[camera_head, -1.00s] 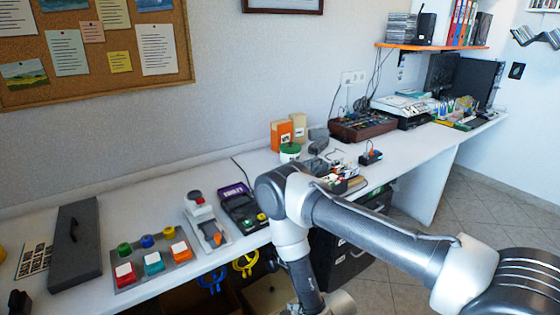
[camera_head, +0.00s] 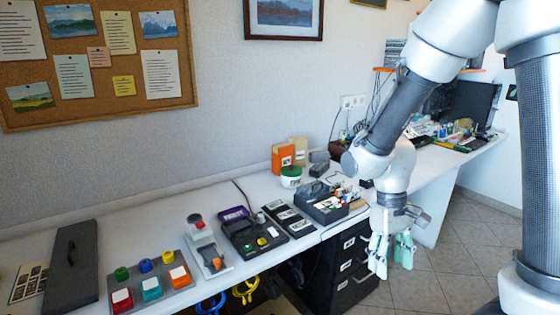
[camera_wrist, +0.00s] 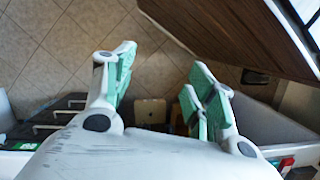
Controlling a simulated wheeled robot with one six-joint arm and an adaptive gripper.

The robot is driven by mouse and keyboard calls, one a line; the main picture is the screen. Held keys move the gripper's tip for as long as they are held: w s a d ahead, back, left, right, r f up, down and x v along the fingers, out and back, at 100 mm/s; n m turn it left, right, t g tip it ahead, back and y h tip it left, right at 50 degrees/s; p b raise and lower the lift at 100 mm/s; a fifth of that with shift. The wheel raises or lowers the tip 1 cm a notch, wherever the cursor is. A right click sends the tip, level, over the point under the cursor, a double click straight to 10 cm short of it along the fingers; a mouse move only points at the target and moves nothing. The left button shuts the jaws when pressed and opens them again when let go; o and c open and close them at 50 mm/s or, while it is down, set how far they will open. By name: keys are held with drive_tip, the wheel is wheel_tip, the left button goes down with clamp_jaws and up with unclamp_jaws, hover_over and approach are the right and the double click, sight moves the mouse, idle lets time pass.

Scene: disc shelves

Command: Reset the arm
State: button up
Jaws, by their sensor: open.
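My gripper (camera_head: 391,256) hangs pointing down at the right in the head view, in front of the white desk's front edge. Its green-padded fingers are spread apart with nothing between them. In the wrist view my gripper (camera_wrist: 160,95) is also open and empty, with tiled floor beyond it. My arm rises from the gripper to the upper right and covers part of the desk and the monitor behind it.
The white desk (camera_head: 215,285) runs along the wall. It carries a button panel (camera_head: 150,284), a dark grey organizer box (camera_head: 322,207) and an orange box (camera_head: 283,158). A black drawer cabinet (camera_head: 352,262) stands below, left of the gripper. Tiled floor (camera_head: 440,270) is open at right.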

drive_tip(key=s+d+r+m+t, duration=0.2)
drive_tip(key=s+d+r+t, duration=0.1)
drive_tip(key=r, duration=0.7)
drive_tip(key=s+d+r+m+t+y, duration=0.1)
drive_tip(key=s+d+r+t, duration=0.3)
drive_tip(key=d+r, duration=0.4)
wheel_tip(320, 180, up, 3)
drive_tip(key=shift+s+f+m, duration=0.2)
drive_tip(key=shift+s+m, duration=0.3)
drive_tip(key=shift+s, duration=0.25)
idle(0.4)
